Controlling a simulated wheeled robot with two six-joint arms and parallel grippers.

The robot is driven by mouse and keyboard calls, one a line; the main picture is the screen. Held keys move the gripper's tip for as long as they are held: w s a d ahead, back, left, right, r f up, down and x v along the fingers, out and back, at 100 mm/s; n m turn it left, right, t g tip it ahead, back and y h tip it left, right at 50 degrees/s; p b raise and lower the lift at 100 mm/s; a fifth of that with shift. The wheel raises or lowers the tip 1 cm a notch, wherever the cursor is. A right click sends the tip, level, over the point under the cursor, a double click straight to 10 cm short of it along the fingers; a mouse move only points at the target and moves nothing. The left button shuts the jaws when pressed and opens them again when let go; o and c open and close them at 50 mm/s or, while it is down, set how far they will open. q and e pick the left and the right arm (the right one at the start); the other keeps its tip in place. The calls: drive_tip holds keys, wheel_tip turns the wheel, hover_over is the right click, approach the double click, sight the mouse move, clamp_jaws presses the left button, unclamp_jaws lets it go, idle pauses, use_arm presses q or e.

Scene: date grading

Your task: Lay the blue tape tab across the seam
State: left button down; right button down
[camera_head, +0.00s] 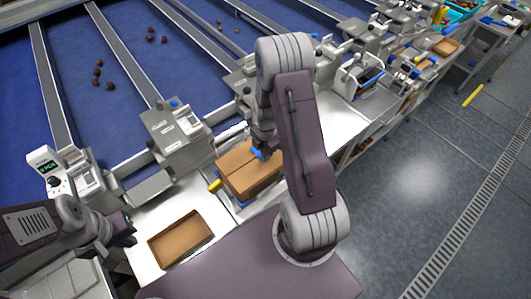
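A closed brown cardboard box (240,181) sits on the metal bench near the middle, with a seam running along its top between the two flaps. The blue tape tab (259,154) shows as a small blue patch at the box's far right top edge, right at the tip of my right gripper (263,148). The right gripper points down there; its fingers are small and partly hidden by my arm, so I cannot tell whether they grip the tab. My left gripper (124,232) is at the lower left, well apart from the box, beside an open tray; its finger opening is unclear.
An open, empty-looking brown tray (160,252) lies on the bench at lower left. A yellow-ended object (215,186) is at the box's left. A scale with a display (46,168) stands at left. Blue conveyor lanes (120,45) with dates lie behind.

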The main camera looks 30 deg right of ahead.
drive_tip(key=shift+a+f, duration=0.1)
drive_tip(key=shift+a, duration=0.15)
use_arm(q)
drive_tip(key=shift+a+f, duration=0.15)
drive_tip(key=shift+a, duration=0.1)
drive_tip(key=shift+d, duration=0.15)
use_arm(e)
drive_tip(key=shift+d, duration=0.2)
use_arm(q)
drive_tip(key=shift+f, duration=0.15)
use_arm(e)
drive_tip(key=shift+a+f, duration=0.2)
drive_tip(key=shift+f, duration=0.05)
drive_tip(key=shift+d, duration=0.1)
drive_tip(key=c, duration=1.6)
unclamp_jaws()
drive_tip(key=shift+c, duration=0.6)
